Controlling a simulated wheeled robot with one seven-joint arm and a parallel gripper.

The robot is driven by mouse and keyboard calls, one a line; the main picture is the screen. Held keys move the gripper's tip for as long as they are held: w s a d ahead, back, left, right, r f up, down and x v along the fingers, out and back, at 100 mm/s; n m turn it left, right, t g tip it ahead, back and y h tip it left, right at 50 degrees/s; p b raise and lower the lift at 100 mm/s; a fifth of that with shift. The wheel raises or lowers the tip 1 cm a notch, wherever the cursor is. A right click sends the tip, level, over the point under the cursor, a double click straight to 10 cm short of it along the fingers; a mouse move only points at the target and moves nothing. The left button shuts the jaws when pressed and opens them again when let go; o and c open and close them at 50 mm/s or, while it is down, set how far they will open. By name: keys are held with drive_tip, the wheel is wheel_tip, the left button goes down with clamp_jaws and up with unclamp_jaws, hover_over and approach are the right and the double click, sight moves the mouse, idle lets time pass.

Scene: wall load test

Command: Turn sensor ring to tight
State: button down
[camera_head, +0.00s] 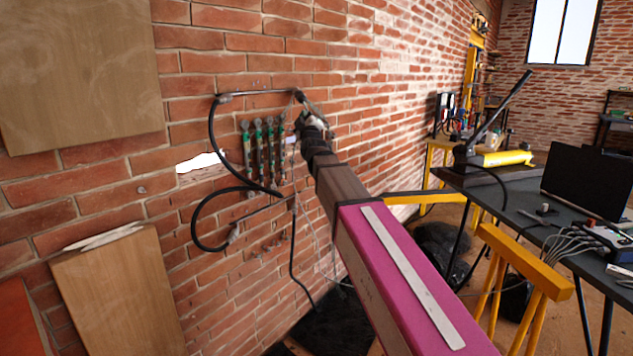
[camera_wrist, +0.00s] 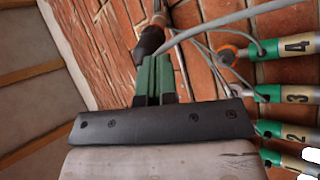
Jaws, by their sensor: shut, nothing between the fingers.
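Several sensors with green ends are fixed on the brick wall in the head view (camera_head: 270,150). In the wrist view they lie at the right, labelled 4 (camera_wrist: 295,46), 3 (camera_wrist: 295,95) and 2 (camera_wrist: 292,135). An orange ring (camera_wrist: 228,55) sits by the cable end of sensor 4. A black connector with an orange part (camera_wrist: 150,42) is just past my green fingertips; I cannot tell whether they touch it. My gripper (camera_wrist: 153,62) is shut and empty, left of the numbered sensors. In the head view my arm partly hides the gripper.
A thick black cable (camera_head: 212,125) loops off the wall left of the sensors. A wooden board (camera_head: 118,290) stands at lower left. A dark table (camera_head: 520,205) with a laptop (camera_head: 590,182) and a yellow trestle (camera_head: 525,260) are at right.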

drive_tip(key=a+x, duration=0.1)
drive_tip(key=x, duration=0.6)
drive_tip(key=shift+f, duration=0.35)
drive_tip(key=shift+a+r, duration=0.1)
drive_tip(key=shift+r, duration=0.05)
idle(0.6)
drive_tip(key=shift+s+a+r, duration=0.2)
drive_tip(key=shift+s+a, duration=0.1)
drive_tip(key=shift+a, duration=0.3)
drive_tip(key=shift+s+a+r, duration=0.25)
drive_tip(key=shift+a+r, duration=0.1)
drive_tip(key=shift+r, duration=0.05)
idle(0.5)
drive_tip(key=shift+a+f, duration=0.1)
drive_tip(key=shift+a, duration=0.05)
drive_tip(key=v, duration=0.6)
drive_tip(key=shift+d+r, duration=0.3)
drive_tip(key=shift+r, duration=0.05)
